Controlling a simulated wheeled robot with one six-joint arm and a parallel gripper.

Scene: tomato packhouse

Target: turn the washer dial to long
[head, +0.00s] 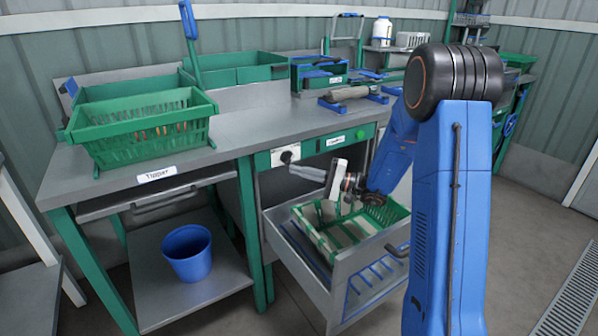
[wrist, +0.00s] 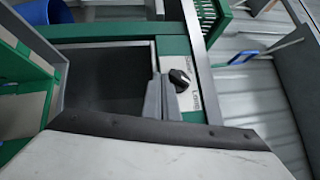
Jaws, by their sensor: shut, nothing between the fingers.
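The washer dial (head: 286,157) is a black knob on a white plate set in the green front panel of the bench. In the wrist view the dial (wrist: 180,79) sits just right of my fingertips, with a light pointer mark on it. Small lettering on the plate lies on both sides of the knob; one end appears to read "Long". The pointer's exact setting is too small to tell. My gripper (head: 294,169) is shut and empty. Its grey fingers (wrist: 160,80) are together close beside the dial; I cannot tell whether they touch it.
An open drawer (head: 348,287) holding a green crate (head: 325,252) is below my gripper. A green round button (head: 360,134) is on the panel further right. A green basket (head: 140,122) stands on the bench; a blue bucket (head: 187,252) is on the lower shelf.

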